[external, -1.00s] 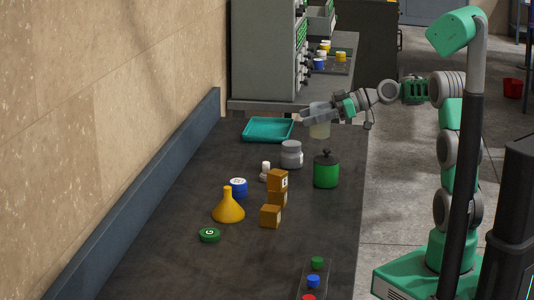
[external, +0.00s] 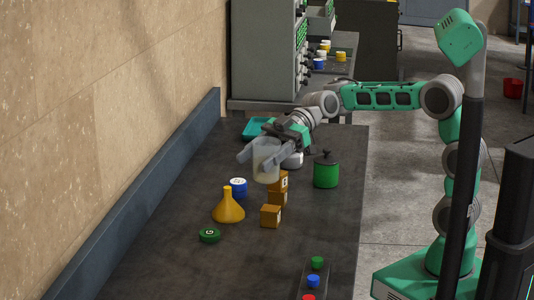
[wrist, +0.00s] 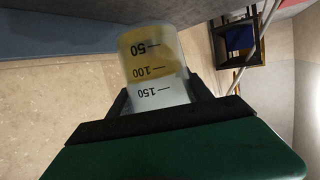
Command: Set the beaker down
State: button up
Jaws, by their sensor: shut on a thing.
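The beaker (external: 265,162) is a clear, frosted cup. It is upright in my gripper (external: 258,156), held above the dark bench (external: 165,245), over the area around the stacked brown boxes. The wrist view shows the beaker (wrist: 153,68) between the fingers, with marks 50, 100 and 150 on its side and a yellowish tint in part of it. My gripper is shut on the beaker. My arm and gripper hide most of a teal tray (external: 256,127) and much of a grey jar (external: 293,160) behind.
Below and near the beaker stand brown boxes (external: 270,216), a yellow funnel (external: 228,208) and a blue-and-white container (external: 238,187). A green pot (external: 326,172) is to the right, and a green disc (external: 209,235) lies nearer. The bench's front left is clear.

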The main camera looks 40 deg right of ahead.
jog(key=s+a+n+g, duration=0.1)
jog(key=s+a, duration=0.4)
jog(key=s, duration=0.4)
jog(key=w+a+f+m+t, duration=0.1)
jog(key=w+a+f, duration=0.3)
jog(key=f, duration=0.1)
jog(key=w+a+f+m+t+p, duration=0.1)
jog(key=w+a+f, duration=0.3)
jog(key=w, duration=0.1)
jog(key=w+a+f+m+t+p, duration=0.1)
jog(key=w+a+f+t, duration=0.1)
jog(key=w+a+f, duration=0.2)
jog(key=shift+w+a+f+m, duration=0.1)
jog(key=shift+f+m, duration=0.05)
jog(key=shift+f, duration=0.3)
jog(key=shift+w+f+m, duration=0.1)
jog(key=shift+f+m, duration=0.05)
jog(key=shift+f, duration=0.25)
notch_tip(320, 180, down, 3)
jog(key=shift+w+a+f+p, duration=0.1)
jog(key=shift+p, duration=0.2)
jog(key=shift+f+b, duration=0.25)
jog(key=shift+b, duration=0.1)
jog(key=o, duration=1.5)
jog(key=shift+r, duration=0.1)
